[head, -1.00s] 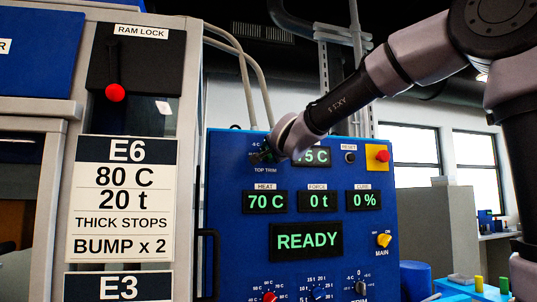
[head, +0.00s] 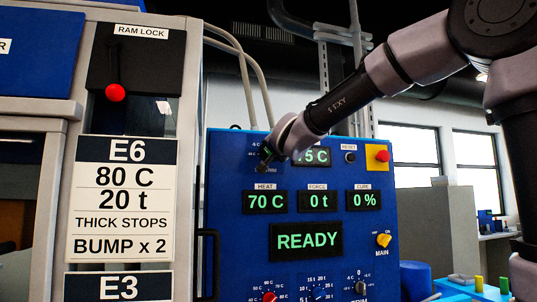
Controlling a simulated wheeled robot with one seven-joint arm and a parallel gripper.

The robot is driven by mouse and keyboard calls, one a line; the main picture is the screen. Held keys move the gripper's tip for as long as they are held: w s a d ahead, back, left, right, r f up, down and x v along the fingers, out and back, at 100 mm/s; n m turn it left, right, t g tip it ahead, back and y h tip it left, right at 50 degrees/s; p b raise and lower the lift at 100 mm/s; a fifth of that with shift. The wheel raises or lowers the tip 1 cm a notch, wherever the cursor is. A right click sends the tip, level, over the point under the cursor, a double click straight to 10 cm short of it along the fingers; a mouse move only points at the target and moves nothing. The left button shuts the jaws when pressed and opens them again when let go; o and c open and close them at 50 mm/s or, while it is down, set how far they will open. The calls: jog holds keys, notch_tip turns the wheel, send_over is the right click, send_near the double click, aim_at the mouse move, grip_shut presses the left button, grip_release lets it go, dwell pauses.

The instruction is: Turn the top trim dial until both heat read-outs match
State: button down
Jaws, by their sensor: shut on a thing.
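The blue control panel (head: 225,250) stands in the middle of the head view. My gripper (head: 266,157) is at the panel's upper left, at the top trim dial, shut on the dial, which is mostly hidden behind it. The upper heat read-out (head: 318,157) is partly covered by my arm; the visible part reads "5 C". The lower heat read-out (head: 265,202), under the label HEAT, shows 70 C.
Beside it are the force read-out (head: 318,201) at 0 t and the cure read-out (head: 363,200) at 0 %. The READY display (head: 306,241) is below. A reset button (head: 350,158), red button (head: 382,155) and yellow main switch (head: 384,240) sit at right. A recipe card (head: 122,200) hangs left.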

jog(key=shift+f, duration=0.1)
jog(key=shift+c, duration=1.6)
grip_release()
jog(key=v, duration=1.1)
jog(key=shift+w, duration=0.1)
